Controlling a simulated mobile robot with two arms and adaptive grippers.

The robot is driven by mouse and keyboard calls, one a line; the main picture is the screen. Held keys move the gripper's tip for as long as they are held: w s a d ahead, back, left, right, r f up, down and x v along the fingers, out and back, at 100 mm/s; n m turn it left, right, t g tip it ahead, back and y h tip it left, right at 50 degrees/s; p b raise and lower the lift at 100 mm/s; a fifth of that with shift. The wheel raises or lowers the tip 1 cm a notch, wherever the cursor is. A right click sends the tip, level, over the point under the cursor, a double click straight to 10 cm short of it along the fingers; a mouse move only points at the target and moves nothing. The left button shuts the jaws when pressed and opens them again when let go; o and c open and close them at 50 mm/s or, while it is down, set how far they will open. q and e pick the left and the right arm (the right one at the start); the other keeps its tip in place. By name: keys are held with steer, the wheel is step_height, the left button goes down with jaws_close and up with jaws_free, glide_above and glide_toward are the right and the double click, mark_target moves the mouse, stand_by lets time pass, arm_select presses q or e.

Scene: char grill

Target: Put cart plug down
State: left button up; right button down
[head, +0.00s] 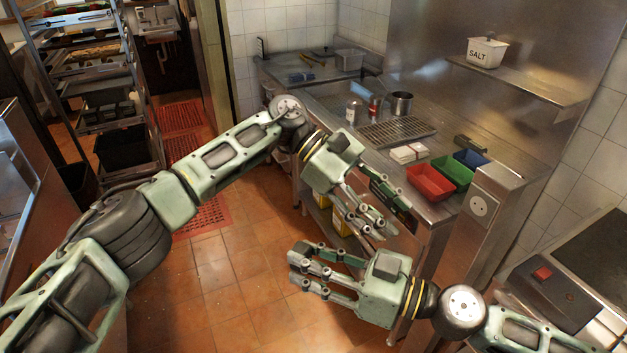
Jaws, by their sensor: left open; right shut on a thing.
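My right gripper (326,272) is in the lower middle, its fingers pointing left over the tiled floor. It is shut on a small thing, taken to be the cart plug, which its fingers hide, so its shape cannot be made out. My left gripper (382,218) is above and to the right of it, near the counter's front edge. It is open, and nothing shows between its fingers. The two hands are close in the picture but do not appear to touch. A round socket (478,206) shows on the steel post at the right.
The steel counter (345,92) holds a red bin (430,182), a green bin (455,172), a blue bin (470,158), white stacked items (408,152) and a metal pot (401,103). A tray rack (105,90) stands at the left. The floor (240,285) between is clear.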

arm_select(q)
steer(key=s+a+r+m+t+y, duration=0.1)
steer(key=a+r+m+t+y, duration=0.15)
steer(key=a+m+y, duration=0.5)
steer(key=m+t+y, duration=0.1)
steer(key=m+y, duration=0.3)
steer(key=m, duration=0.2)
glide_toward(305, 246)
steer(key=x, duration=1)
steer(key=shift+s+a+f, duration=0.1)
steer(key=shift+f, duration=0.1)
steer(key=c, duration=1.1)
jaws_close()
arm_select(e)
steer(key=c, duration=1.4)
jaws_free()
steer(key=shift+o, duration=0.7)
